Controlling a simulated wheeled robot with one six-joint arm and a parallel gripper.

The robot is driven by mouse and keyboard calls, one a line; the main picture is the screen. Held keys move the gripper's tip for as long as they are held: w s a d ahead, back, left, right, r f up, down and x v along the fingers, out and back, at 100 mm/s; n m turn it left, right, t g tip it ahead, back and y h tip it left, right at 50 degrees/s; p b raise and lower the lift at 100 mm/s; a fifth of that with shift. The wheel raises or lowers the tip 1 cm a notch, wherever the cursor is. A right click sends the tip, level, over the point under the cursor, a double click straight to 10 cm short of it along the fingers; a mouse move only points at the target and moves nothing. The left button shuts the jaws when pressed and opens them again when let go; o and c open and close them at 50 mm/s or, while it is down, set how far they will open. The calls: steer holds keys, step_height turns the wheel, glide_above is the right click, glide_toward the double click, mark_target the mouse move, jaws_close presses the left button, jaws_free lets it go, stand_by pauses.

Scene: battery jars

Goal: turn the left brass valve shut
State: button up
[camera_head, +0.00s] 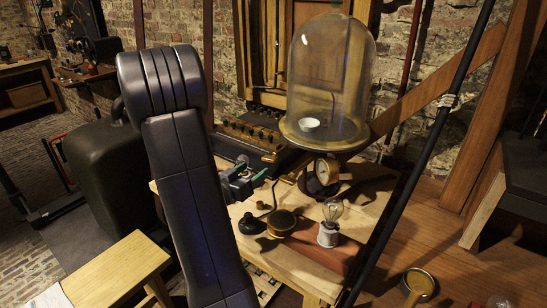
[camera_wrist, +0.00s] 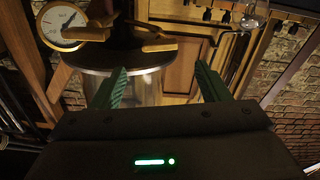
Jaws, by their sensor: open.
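The left brass valve (camera_head: 289,179) sticks out to the left below the round plate (camera_head: 290,136) of the glass bell jar (camera_head: 335,75). In the wrist view, which looks upside down, a brass lever (camera_wrist: 165,45) that appears to be this valve lies just beyond the gap between my fingers. My gripper (camera_head: 257,182) has green fingers and is open and empty, just left of the valve. It also shows open in the wrist view (camera_wrist: 161,68). A white-faced dial gauge (camera_head: 326,171) stands beside the valve, with other brass parts (camera_wrist: 86,34) across it.
A light bulb (camera_head: 333,211) in a white socket, a round brass piece (camera_head: 281,222) and a black knob (camera_head: 250,224) stand on the wooden bench (camera_head: 300,262) in front. A dark slanting pole (camera_head: 420,150) crosses at right. A dark bank with brass fittings (camera_head: 245,145) is behind my gripper.

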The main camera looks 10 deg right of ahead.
mark_target(272, 156)
steer(key=p+x, duration=0.1)
steer(key=x, duration=1)
steer(key=shift+d, duration=0.1)
steer(key=c, duration=1)
steer(key=shift+o, duration=0.2)
steer(key=shift+f+m+b, duration=0.3)
steer(key=shift+m+b, duration=0.2)
steer(key=shift+b, duration=0.35)
steer(key=shift+r+m+b, duration=0.2)
steer(key=shift+m+b, duration=0.35)
steer(key=shift+m, duration=0.05)
steer(key=o, duration=1)
steer(key=shift+c, duration=0.2)
